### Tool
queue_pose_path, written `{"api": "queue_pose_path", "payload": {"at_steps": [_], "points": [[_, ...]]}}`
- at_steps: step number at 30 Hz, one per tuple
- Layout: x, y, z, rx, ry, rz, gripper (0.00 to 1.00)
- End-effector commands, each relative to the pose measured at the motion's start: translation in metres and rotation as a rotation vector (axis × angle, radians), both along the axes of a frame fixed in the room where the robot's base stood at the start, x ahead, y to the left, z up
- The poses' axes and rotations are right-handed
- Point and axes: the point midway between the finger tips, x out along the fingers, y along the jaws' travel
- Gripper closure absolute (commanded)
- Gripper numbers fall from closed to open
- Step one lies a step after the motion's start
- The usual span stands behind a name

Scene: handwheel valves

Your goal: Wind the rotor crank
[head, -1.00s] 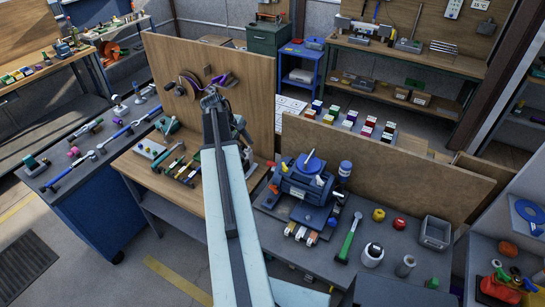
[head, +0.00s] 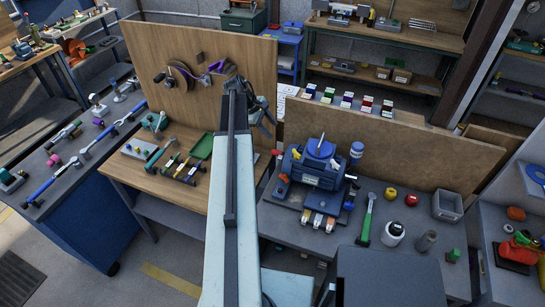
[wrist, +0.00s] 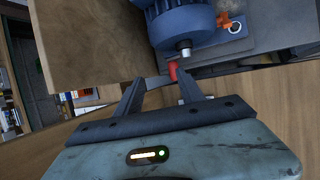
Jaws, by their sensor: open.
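A blue motor-like machine (head: 318,172) stands on the grey bench, with a blue disc (head: 321,149) and a short pale upright pin on top. A red part (head: 284,178) shows at its left end; I cannot tell which part is the rotor crank. In the wrist view the blue machine (wrist: 182,22) is at the top, with a silver shaft end (wrist: 184,50) and a red part (wrist: 173,71) below it. My gripper (wrist: 161,86) is open and empty, its fingers below the shaft, the red part near the right finger. In the head view my gripper (head: 266,122) is left of and above the machine.
Wooden panels (head: 395,150) stand behind the bench. A left table holds small tools and a green tray (head: 202,146).

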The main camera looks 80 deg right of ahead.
Motion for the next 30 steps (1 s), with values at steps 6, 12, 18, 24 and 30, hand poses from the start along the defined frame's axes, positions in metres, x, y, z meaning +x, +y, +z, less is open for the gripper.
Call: {"api": "queue_pose_path", "payload": {"at_steps": [6, 12, 18, 24, 30], "points": [[-0.001, 0.000, -0.004, 0.000, -0.001, -0.002, 0.55], [-0.003, 0.000, -0.025, 0.000, -0.001, -0.005, 0.55], [-0.004, -0.001, -0.065, -0.001, 0.000, -0.007, 0.55], [-0.011, -0.005, -0.107, 0.000, 0.000, -0.008, 0.55], [-0.030, -0.016, -0.142, -0.001, 0.000, -0.007, 0.55]]}}
